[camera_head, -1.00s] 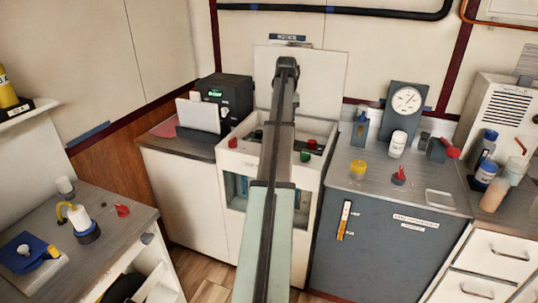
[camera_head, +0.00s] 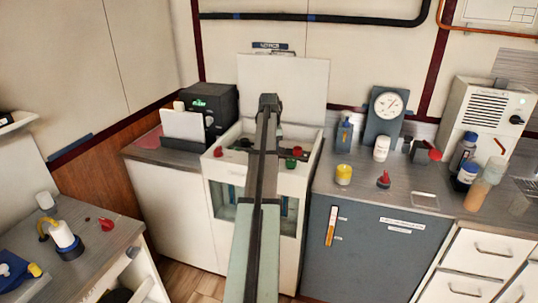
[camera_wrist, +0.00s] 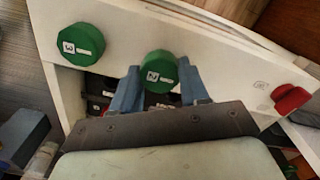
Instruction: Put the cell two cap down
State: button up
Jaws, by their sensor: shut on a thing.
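In the wrist view, my gripper (camera_wrist: 160,84) has its two blue fingers on either side of a green cap marked 2 (camera_wrist: 158,68), and is shut on it. The cap is over the edge of the white rim of the cabinet (camera_wrist: 215,62); I cannot tell whether it touches the rim. A green cap marked 3 (camera_wrist: 79,43) sits on the rim to the left, and a red cap (camera_wrist: 290,99) to the right. In the head view, my arm hides the gripper and cap two. The white cabinet (camera_head: 228,169) shows a red cap (camera_head: 218,152) at left and a green cap (camera_head: 291,163) at right.
A raised white panel (camera_head: 300,85) stands behind the cabinet. A black device (camera_head: 212,100) is on the left counter. A dial gauge (camera_head: 388,104), a yellow-topped jar (camera_head: 343,174) and bottles stand on the right counter. Dark parts lie inside the cabinet opening (camera_wrist: 98,88).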

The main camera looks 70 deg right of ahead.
jog(key=shift+f, duration=0.5)
jog(key=shift+f, duration=0.2)
jog(key=o, duration=1)
jog(key=shift+r, duration=0.2)
notch_tip(320, 180, up, 12)
